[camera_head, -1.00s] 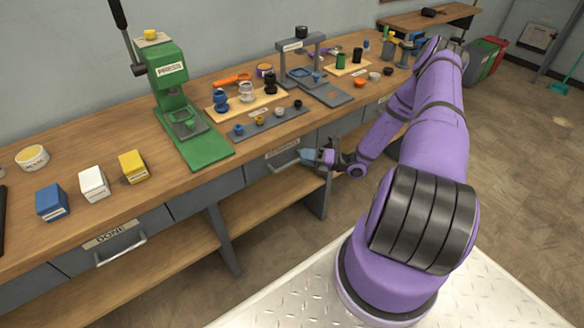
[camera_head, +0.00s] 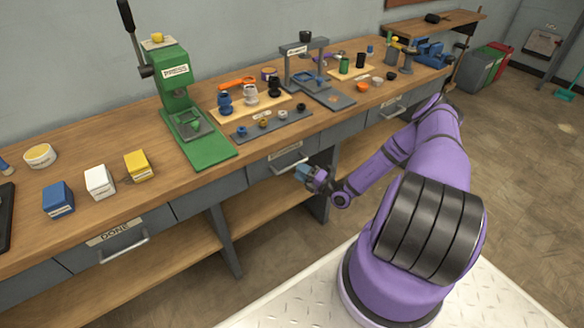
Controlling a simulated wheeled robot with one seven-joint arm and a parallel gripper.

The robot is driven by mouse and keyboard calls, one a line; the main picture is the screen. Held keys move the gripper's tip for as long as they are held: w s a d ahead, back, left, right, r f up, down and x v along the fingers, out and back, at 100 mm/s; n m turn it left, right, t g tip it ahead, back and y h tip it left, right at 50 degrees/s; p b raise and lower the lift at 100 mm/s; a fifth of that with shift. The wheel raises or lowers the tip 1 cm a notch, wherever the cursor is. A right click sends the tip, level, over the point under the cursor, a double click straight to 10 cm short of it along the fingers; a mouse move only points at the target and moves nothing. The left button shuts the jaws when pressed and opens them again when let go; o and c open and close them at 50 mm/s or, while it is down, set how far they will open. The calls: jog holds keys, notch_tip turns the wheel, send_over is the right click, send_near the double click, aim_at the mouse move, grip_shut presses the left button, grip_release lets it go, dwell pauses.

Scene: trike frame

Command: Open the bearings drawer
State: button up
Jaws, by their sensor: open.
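A grey drawer (camera_head: 262,170) sits under the bench edge in the middle of the head view. It has a pale label (camera_head: 285,153), too small to read, and a silver bar handle (camera_head: 289,167). The drawer front looks flush with the bench, so it is shut. My gripper (camera_head: 304,175) is open and empty in front of the drawer, close to the right end of the handle. Whether the fingers touch the handle or stand around it, I cannot tell.
The DONE drawer (camera_head: 122,242) is shut at lower left. Another handled drawer (camera_head: 388,108) is further right. The bench top (camera_head: 95,150) holds a green press (camera_head: 185,110), a grey parts tray (camera_head: 272,122) and several boxes. A lower shelf (camera_head: 262,212) runs beneath the drawers.

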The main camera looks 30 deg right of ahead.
aim_at(292, 167)
jog(key=shift+x, duration=2.1)
grip_shut()
